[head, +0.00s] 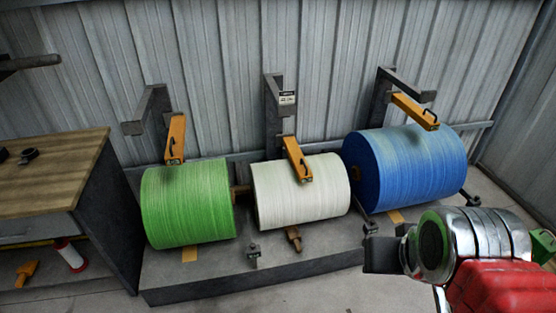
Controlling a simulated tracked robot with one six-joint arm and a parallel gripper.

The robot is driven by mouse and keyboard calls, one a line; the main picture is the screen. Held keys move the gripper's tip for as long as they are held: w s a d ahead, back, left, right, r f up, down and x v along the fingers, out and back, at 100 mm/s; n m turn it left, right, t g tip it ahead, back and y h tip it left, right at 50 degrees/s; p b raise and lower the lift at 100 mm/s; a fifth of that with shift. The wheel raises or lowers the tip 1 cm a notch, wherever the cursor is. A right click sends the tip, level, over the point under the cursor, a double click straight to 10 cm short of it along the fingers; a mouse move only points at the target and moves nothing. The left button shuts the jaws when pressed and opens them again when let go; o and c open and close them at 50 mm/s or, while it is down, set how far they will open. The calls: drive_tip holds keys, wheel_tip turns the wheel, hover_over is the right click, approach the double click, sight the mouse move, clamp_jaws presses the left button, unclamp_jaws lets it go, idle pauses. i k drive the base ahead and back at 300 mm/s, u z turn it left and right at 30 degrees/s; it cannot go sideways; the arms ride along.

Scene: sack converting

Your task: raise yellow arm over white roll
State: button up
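The white roll (290,200) lies on its side in the middle of a low grey platform, between a green roll and a blue roll. Its yellow arm (295,152) hangs from a dark upright post (273,110) and slopes down in front of the roll's upper face. The arm has a black handle near its lower end, which looks close to or touching the roll; I cannot tell which. My gripper (382,254) is at the lower right, in front of the platform and well apart from the yellow arm. Its fingers are not clear.
The green roll (188,205) and blue roll (408,168) flank the white one, each with its own yellow arm (175,138) (414,110). Small posts (253,256) stand at the platform's front. A wood-topped bench (60,170) is at left. Floor is clear in front.

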sight(304, 174)
drive_tip(key=u, duration=0.35)
drive_tip(key=i, duration=0.55)
drive_tip(key=u, duration=0.85)
drive_tip(key=i, duration=0.6)
drive_tip(key=u, duration=0.4)
